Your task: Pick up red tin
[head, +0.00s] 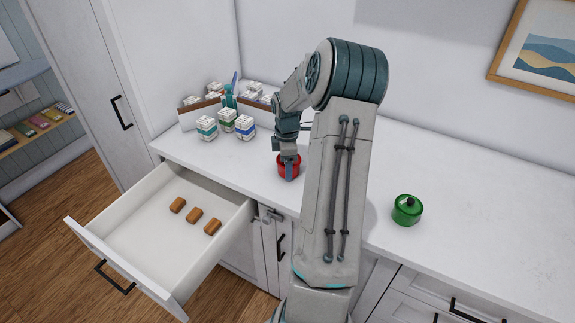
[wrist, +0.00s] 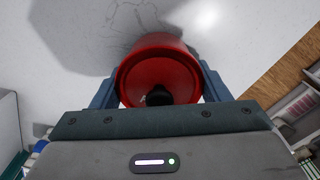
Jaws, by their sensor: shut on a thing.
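The red tin (head: 289,168) is on or just above the white counter near its front edge, behind the open drawer; I cannot tell whether it touches the counter. My gripper (head: 289,158) reaches down over it from above. In the wrist view the red tin (wrist: 158,75) is round with a dark knob on its lid. My gripper (wrist: 158,92) is shut on it, with one blue-grey finger on each side. The arm hides part of the counter to the right of the tin.
A green tin (head: 407,209) with a dark knob stands on the counter to the right. Small boxes (head: 226,122) and a divided tray (head: 186,117) are at the back left. The open drawer (head: 150,220) holds brown blocks (head: 195,215).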

